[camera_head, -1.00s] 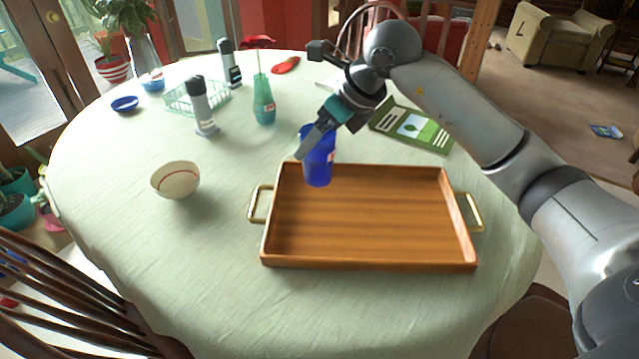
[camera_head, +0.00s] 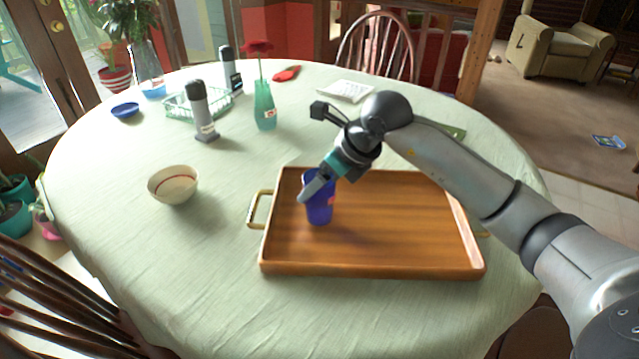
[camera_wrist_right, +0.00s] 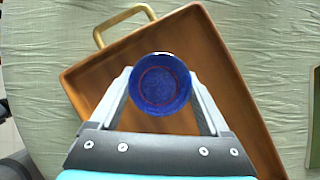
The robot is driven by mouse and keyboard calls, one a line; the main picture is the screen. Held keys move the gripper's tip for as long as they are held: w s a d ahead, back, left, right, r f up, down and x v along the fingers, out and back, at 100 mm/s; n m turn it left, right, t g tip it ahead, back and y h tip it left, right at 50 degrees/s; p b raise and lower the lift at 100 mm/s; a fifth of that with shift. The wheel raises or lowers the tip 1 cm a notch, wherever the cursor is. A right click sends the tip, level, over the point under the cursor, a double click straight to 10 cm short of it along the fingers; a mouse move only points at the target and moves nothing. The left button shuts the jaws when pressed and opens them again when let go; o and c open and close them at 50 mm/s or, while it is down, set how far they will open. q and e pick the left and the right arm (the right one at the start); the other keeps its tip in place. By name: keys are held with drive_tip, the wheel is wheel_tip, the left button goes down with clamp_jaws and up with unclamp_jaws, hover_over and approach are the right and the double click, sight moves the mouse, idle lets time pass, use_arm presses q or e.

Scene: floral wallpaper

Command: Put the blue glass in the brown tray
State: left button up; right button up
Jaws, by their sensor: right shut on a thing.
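The blue glass (camera_head: 319,207) is upright in the left part of the brown tray (camera_head: 400,262), inside its walls. My right gripper (camera_head: 312,188) is shut on the glass near its rim. In the right wrist view the glass (camera_wrist_right: 160,84) sits between the two fingers (camera_wrist_right: 163,95), with the tray (camera_wrist_right: 90,72) below it. I cannot tell whether the base of the glass touches the tray floor. My left gripper is not in view.
A bowl (camera_head: 172,185) stands left of the tray. A green vase (camera_head: 265,108), a grey upright object (camera_head: 202,112), a wire basket (camera_head: 180,108) and a blue dish (camera_head: 125,110) stand farther back. The tray's right half is empty.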

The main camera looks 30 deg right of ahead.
drive_tip(key=shift+f, duration=0.1)
drive_tip(key=o, duration=1.4)
drive_tip(key=shift+c, duration=0.2)
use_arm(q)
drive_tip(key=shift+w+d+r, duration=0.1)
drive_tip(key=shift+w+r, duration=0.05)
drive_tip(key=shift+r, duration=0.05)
use_arm(e)
drive_tip(key=shift+s+d+r, duration=0.1)
drive_tip(key=shift+r, duration=0.25)
use_arm(q)
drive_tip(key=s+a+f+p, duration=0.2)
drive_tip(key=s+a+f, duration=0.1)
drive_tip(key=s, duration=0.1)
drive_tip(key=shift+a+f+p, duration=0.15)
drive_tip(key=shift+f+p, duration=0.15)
drive_tip(key=shift+p, duration=0.05)
use_arm(e)
drive_tip(key=v, duration=1.1)
drive_tip(key=shift+s+r, duration=0.15)
drive_tip(key=shift+s, duration=0.05)
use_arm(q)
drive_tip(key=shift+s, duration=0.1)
